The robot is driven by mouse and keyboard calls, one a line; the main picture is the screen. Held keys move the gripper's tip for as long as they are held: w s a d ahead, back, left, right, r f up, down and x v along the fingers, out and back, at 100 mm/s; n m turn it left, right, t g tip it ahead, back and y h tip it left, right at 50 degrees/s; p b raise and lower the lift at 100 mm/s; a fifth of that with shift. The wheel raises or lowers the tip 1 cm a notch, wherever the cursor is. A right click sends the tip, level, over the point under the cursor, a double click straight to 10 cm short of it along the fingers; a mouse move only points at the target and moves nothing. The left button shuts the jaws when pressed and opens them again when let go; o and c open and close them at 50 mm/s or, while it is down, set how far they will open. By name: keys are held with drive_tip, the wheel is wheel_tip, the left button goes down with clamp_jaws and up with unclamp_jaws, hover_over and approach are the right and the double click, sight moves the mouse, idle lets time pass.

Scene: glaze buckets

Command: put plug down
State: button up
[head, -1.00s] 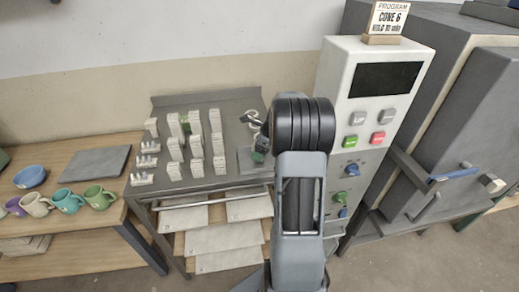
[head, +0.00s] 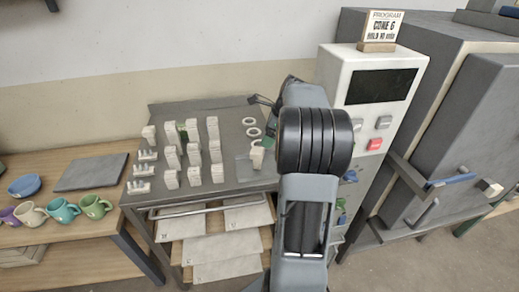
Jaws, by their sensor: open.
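A small pale piece that looks like the plug (head: 257,156) stands on a thin grey square plate (head: 243,168) at the right end of the grey worktable (head: 225,180). It touches no gripper finger that I can see. My gripper (head: 263,100) is open, above and behind the plug near the table's back right. My own arm hides part of the gripper and the table's right edge. Pale rings (head: 250,121) lie in a column just behind the plug.
Several stacks of pale blocks (head: 194,152) fill the table's left and middle. A white control box (head: 375,82) stands close on the right, beside a grey kiln (head: 470,125). Mugs (head: 63,209) stand on a wooden bench at left. A bare strip lies between stacks and rings.

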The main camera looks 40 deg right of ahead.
drive_tip(key=s+a+r+n+h, duration=0.1)
drive_tip(key=s+a+n, duration=0.1)
drive_tip(key=a+n, duration=0.5)
drive_tip(key=s+a+r+n, duration=0.2)
drive_tip(key=a+n, duration=0.3)
drive_tip(key=a, duration=0.4)
drive_tip(key=s+a+f+n+h, duration=0.1)
drive_tip(key=s+a+f+n, duration=0.3)
drive_tip(key=s+a+n, duration=0.6)
drive_tip(key=shift+s+n+t+h, duration=0.3)
drive_tip(key=shift+n+h, duration=0.1)
drive_tip(key=shift+n, duration=2.4)
